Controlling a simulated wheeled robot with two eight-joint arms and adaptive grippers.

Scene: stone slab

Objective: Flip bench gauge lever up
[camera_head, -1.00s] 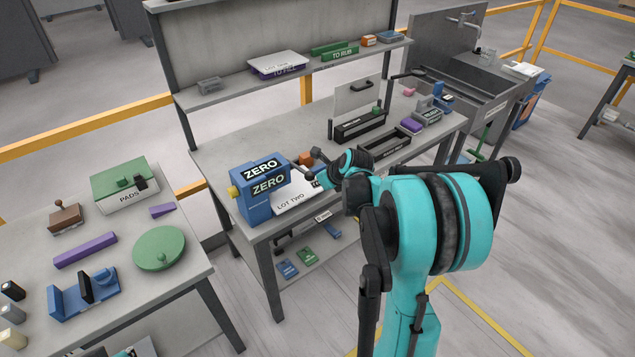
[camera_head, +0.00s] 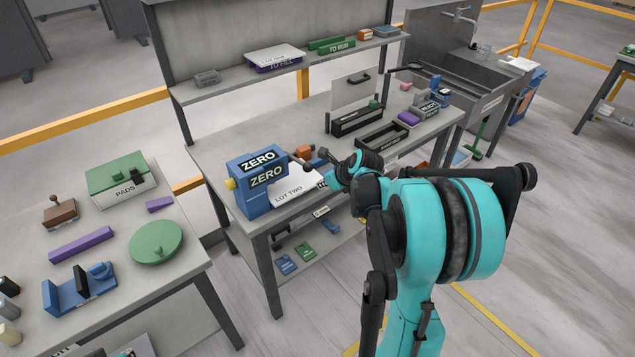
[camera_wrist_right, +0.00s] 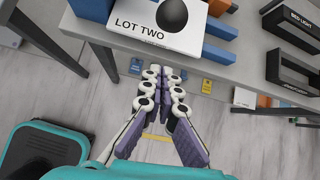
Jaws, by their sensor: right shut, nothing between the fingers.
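The bench gauge (camera_head: 262,200) is a blue block with two ZERO labels and a yellow knob on its left side. It stands at the front left of the middle bench. A white card (camera_head: 290,193) marked LOT TWO is at its right and also shows in the right wrist view (camera_wrist_right: 135,27). A round black knob (camera_wrist_right: 172,16) overlaps the card there; I cannot tell for sure that it is the lever's end. My right gripper (camera_wrist_right: 165,76) is shut and empty, in front of the bench edge below the card. My left gripper is not in view.
A black tray (camera_head: 383,140) and a black open-topped box (camera_head: 357,122) stand farther right on the bench. A side table (camera_head: 190,272) with several items stands at the left. Open floor lies in front of the bench.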

